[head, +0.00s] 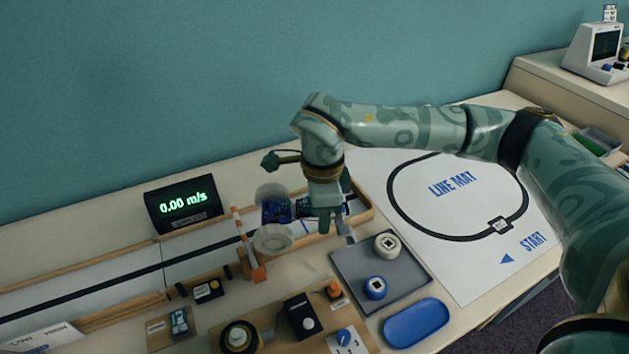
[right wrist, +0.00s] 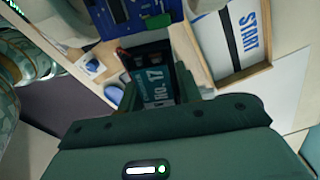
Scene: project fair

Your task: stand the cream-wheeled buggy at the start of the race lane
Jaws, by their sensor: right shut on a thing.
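The buggy (head: 276,212) has a blue circuit board and pale, see-through-looking wheels, one on each side. My right gripper (head: 326,222) is shut on its rear, at the right end of the lane. In the right wrist view, the buggy's dark block with a "No. 17" label (right wrist: 158,88) sits between the fingers, below the blue board (right wrist: 138,18). The race lane (head: 195,263) is a white track with a black line and wooden rails. Its START marking (right wrist: 255,35) shows beside the buggy in the wrist view. I cannot tell whether the wheels touch the lane. My left gripper is out of view.
A speed display (head: 183,206) reads 0.00 m/s behind the lane. A grey tray (head: 405,277) with two round parts, a blue dish (head: 415,322) and control blocks crowd the front. The line mat (head: 470,270) lies right.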

